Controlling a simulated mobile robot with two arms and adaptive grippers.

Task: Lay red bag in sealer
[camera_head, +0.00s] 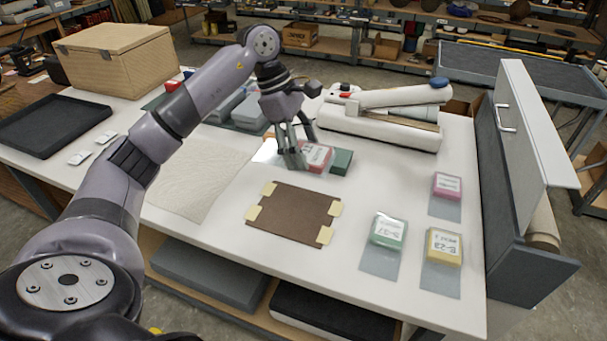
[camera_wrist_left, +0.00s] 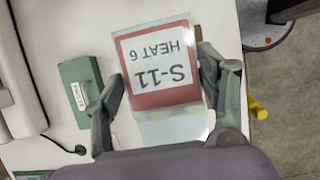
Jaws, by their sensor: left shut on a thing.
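The red bag (camera_head: 316,157), a clear pouch with a red block labelled S-11 HEAT 6, is at the middle of the white table. It also shows in the left wrist view (camera_wrist_left: 160,62). My left gripper (camera_head: 296,160) points down at it, and its fingers (camera_wrist_left: 160,98) close on the bag's two sides in the wrist view. I cannot tell whether the bag touches the table. The sealer (camera_head: 370,125), a long white device with a raised arm, stands just behind and to the right. My right gripper is not in view.
A dark green box (camera_head: 342,162) lies close beside the red bag. A brown mat (camera_head: 290,212) with taped corners is in front. Green (camera_head: 388,231), yellow (camera_head: 443,246) and pink (camera_head: 447,186) bags lie at right. A grey upright panel (camera_head: 528,170) borders the right edge.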

